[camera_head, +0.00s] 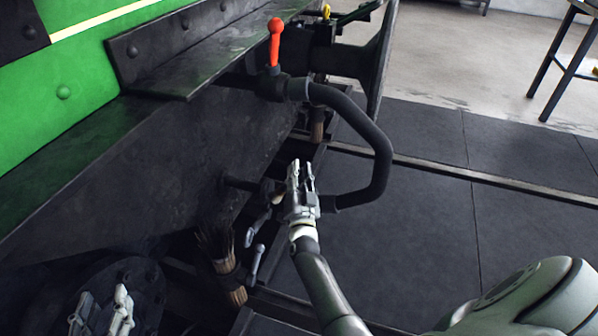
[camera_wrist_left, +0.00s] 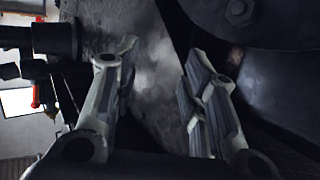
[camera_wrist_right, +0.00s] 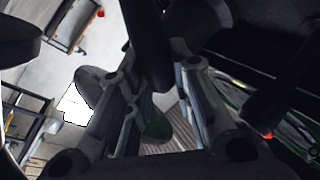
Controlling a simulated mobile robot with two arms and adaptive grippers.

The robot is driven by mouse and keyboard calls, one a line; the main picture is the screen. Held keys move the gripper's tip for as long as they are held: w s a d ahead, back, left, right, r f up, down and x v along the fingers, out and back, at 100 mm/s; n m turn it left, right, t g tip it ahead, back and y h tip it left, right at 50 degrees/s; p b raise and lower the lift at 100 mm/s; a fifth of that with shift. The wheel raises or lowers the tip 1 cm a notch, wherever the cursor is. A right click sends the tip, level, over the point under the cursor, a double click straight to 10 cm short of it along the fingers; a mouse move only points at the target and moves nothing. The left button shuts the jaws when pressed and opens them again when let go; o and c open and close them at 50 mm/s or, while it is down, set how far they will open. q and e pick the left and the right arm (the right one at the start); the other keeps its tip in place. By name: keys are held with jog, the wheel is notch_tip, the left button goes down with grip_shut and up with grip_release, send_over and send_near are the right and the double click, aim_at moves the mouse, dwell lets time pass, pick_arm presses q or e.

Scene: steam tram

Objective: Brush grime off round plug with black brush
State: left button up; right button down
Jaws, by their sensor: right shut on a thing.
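My right gripper (camera_head: 301,168) is beside the lower end of a thick black hose, next to a short pipe from the dark beam. In the right wrist view its fingers (camera_wrist_right: 160,85) are closed about a dark rod-like thing (camera_wrist_right: 148,45); I cannot tell whether it is the hose end. My left gripper (camera_head: 103,308) is open and empty at the lower left, over a dark round bolted disc (camera_head: 146,274). The disc also shows in the left wrist view (camera_wrist_left: 275,22). I cannot tell whether this is the round plug. No black brush can be made out clearly.
The hose (camera_head: 381,155) loops out from a valve with a red handle (camera_head: 275,42). A bristly brown bundle (camera_head: 216,245) and a grey lever (camera_head: 257,262) hang below the black beam (camera_head: 170,150).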

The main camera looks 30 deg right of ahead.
jog(key=shift+f+b, duration=0.35)
jog(key=shift+f, duration=0.1)
pick_arm(q)
jog(key=shift+d+r+t+h, duration=0.6)
jog(key=shift+r+t, duration=1.2)
jog(key=shift+r, duration=1.2)
jog(key=shift+s+a+f+g+y+p, duration=1.35)
jog(key=shift+f+g, duration=2.15)
jog(key=shift+f, duration=2.15)
pick_arm(e)
jog(key=shift+r+b, duration=0.3)
jog(key=shift+r, duration=0.65)
jog(key=shift+f+b, duration=0.45)
jog(key=shift+f, duration=0.15)
jog(key=shift+f+b, duration=0.3)
pick_arm(q)
jog(key=w+d+r+t+h, duration=0.1)
jog(key=w+r+t, duration=0.2)
jog(key=r, duration=0.3)
jog(key=shift+d+t+h, duration=0.35)
jog(key=shift+t, duration=0.15)
jog(key=shift+r, duration=0.3)
jog(key=shift+f, duration=0.1)
